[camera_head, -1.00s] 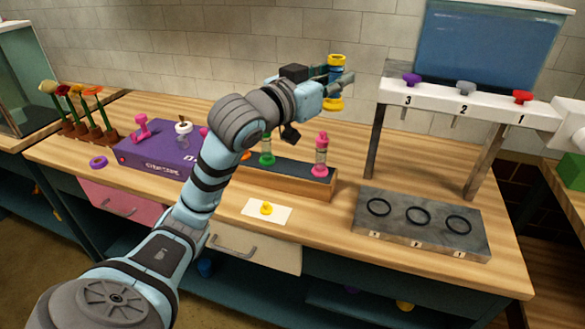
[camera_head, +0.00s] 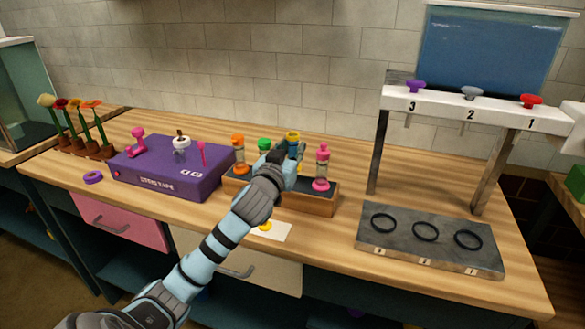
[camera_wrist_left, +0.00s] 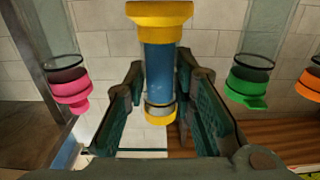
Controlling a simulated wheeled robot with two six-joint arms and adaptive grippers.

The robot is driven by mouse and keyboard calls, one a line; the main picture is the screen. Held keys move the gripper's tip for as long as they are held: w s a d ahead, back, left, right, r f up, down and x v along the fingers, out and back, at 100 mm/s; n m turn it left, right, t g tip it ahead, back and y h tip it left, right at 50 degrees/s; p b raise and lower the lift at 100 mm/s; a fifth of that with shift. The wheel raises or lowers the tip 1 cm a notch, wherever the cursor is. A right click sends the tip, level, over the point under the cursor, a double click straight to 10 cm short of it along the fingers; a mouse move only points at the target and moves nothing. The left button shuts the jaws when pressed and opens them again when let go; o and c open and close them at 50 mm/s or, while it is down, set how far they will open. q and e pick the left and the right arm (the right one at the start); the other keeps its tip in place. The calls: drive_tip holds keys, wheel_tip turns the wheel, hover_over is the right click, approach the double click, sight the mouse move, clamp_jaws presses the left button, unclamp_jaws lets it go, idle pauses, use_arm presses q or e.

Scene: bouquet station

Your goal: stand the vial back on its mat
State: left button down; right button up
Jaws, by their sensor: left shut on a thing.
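The vial (camera_head: 293,136) has yellow ends and a blue body. In the left wrist view the vial (camera_wrist_left: 165,68) stands between the two fingers of my left gripper (camera_wrist_left: 160,112), which is shut on it. In the head view my left gripper (camera_head: 287,157) holds it at the dark-topped wooden rack, between the green and pink vials. The gripper and arm hide its lower part, so I cannot tell whether it touches the rack. A white mat (camera_head: 281,233) with a yellow mark lies in front of the rack, partly behind my arm. My right gripper is not in view.
The rack (camera_head: 310,203) also bears a pink vial (camera_head: 322,168), a green vial (camera_head: 264,145) and an orange vial (camera_head: 238,150). A purple box (camera_head: 170,180) stands left of it. A grey plate (camera_head: 400,247) with black rings lies right, below a white dispenser beam (camera_head: 440,103).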

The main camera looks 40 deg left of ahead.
use_arm(q)
wheel_tip(320, 180, down, 4)
drive_tip(key=shift+r+b, duration=0.2)
drive_tip(key=shift+b, duration=0.2)
drive_tip(key=c, duration=1.3)
unclamp_jaws()
drive_tip(key=shift+c, duration=0.2)
drive_tip(key=shift+s+d, duration=0.1)
drive_tip(key=v, duration=1.2)
drive_tip(key=shift+p, duration=0.4)
